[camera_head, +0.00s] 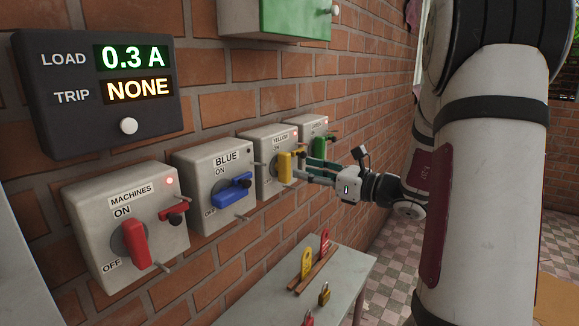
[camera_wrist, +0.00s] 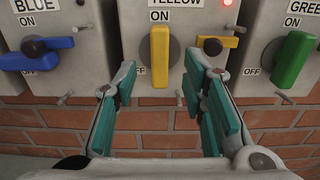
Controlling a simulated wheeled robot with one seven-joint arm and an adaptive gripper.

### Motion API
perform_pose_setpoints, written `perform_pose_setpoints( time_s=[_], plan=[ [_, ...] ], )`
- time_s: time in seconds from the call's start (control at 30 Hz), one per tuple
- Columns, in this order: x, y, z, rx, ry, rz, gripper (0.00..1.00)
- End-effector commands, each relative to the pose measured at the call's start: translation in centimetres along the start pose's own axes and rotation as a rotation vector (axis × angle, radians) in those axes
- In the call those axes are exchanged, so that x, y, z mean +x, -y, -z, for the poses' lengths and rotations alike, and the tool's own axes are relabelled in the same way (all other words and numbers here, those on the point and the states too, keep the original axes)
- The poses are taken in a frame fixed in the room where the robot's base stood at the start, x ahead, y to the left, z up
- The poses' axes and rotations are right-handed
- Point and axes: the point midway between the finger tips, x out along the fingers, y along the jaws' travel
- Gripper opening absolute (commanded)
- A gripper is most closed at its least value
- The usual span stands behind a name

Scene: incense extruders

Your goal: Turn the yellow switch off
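The yellow switch (camera_head: 285,167) is an upright handle on a grey box labelled YELLOW. In the wrist view the yellow handle (camera_wrist: 160,58) stands vertical under the ON label, with OFF to its lower left. A red lamp (camera_wrist: 229,3) is lit at the box's upper right. A small yellow piece with a black knob (camera_wrist: 212,46) sits right of the handle. My gripper (camera_head: 308,171) is in front of this box. In the wrist view my gripper (camera_wrist: 161,80) is open and empty, its teal-padded fingers apart on either side of the handle's lower end; contact is not visible.
The blue switch (camera_wrist: 38,54) lies horizontal to the left; the green switch (camera_wrist: 293,60) stands vertical to the right. Metal pegs stick out from the boxes. The red MACHINES switch (camera_head: 135,243) is farther left. A table (camera_head: 262,293) below holds padlocks and tags.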

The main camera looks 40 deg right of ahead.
Motion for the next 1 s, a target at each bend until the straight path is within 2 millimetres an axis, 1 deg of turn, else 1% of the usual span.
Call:
perform_pose_setpoints(
  time_s=[0.03,0.1,0.2,0.3,0.5,0.73,0.77,0.8,0.87,0.9,0.93,1.0],
  plan=[
    [1.0,-0.1,0.0,0.0,0.0,-0.003,0.38],
    [2.3,-0.1,0.0,0.0,0.0,-0.003,0.38],
    [3.8,-0.1,0.0,0.0,0.0,-0.002,0.38],
    [4.9,-0.1,0.0,-0.001,0.0,-0.002,0.38],
    [5.9,0.0,0.0,-0.002,-0.001,-0.001,0.38],
    [5.9,0.0,0.0,-0.001,-0.001,0.0,0.38],
    [5.9,0.0,0.0,-0.001,-0.001,0.0,0.36],
    [5.9,0.0,0.0,-0.001,-0.001,0.0,0.27],
    [5.9,0.0,0.0,-0.001,-0.001,0.0,0.13],
    [5.9,0.0,0.0,-0.001,-0.001,0.0,0.04],
    [5.9,0.0,0.0,-0.001,-0.001,0.0,0.0],
    [5.9,0.0,0.0,-0.001,-0.001,0.0,0.0]
  ],
)
